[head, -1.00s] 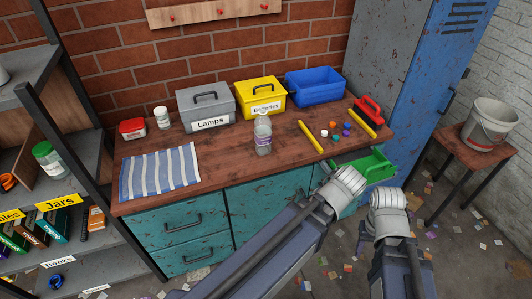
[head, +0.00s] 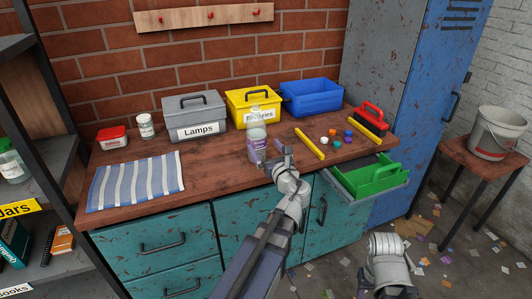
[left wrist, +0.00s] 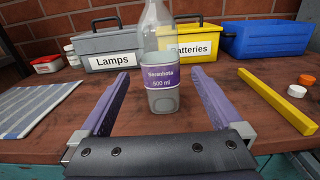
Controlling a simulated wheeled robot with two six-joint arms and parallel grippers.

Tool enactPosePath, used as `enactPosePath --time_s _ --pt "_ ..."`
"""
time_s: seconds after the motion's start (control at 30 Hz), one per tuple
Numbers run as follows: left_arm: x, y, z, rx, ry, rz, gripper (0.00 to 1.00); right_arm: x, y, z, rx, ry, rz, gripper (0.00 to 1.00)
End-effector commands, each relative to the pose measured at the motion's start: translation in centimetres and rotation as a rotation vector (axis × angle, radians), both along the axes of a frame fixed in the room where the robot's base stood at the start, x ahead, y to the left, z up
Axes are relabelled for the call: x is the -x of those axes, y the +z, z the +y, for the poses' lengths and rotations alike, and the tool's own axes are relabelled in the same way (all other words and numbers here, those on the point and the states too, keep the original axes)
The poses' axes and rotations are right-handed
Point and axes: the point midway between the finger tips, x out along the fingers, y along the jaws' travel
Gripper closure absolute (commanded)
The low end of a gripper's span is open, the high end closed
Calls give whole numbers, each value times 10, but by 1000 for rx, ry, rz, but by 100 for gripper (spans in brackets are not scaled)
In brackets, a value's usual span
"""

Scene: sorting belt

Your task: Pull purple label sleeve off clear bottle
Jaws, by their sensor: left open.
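The clear bottle (head: 256,130) stands upright on the wooden workbench; it also shows in the left wrist view (left wrist: 158,30). The purple label sleeve (left wrist: 164,78) is around its lower body, with white lettering. My left gripper (head: 271,158) is open, just in front of the bottle. In the left wrist view its two purple fingers (left wrist: 157,90) stand wide apart to either side of the bottle's base, with nothing held between them. My right arm shows at the lower right of the head view, but its fingers are not visible.
Behind the bottle stand a grey Lamps box (head: 195,117), a yellow Batteries box (head: 240,98) and a blue bin (head: 312,98). A striped cloth (head: 135,182) lies left. A yellow bar (head: 309,144) and several caps lie right. A green tray (head: 372,178) sits in an open drawer.

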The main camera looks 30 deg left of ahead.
Motion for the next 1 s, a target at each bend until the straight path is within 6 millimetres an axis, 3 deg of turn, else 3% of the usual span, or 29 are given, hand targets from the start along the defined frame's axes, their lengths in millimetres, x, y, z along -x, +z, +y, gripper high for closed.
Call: enactPosePath --time_s 0.6,1.0 --pt "-65 -1 74 5 2 -1 0 0 0 0 0 0 0 50" --pt "-76 -1 89 6 0 0 0 0 0 0 0 0 0 50"
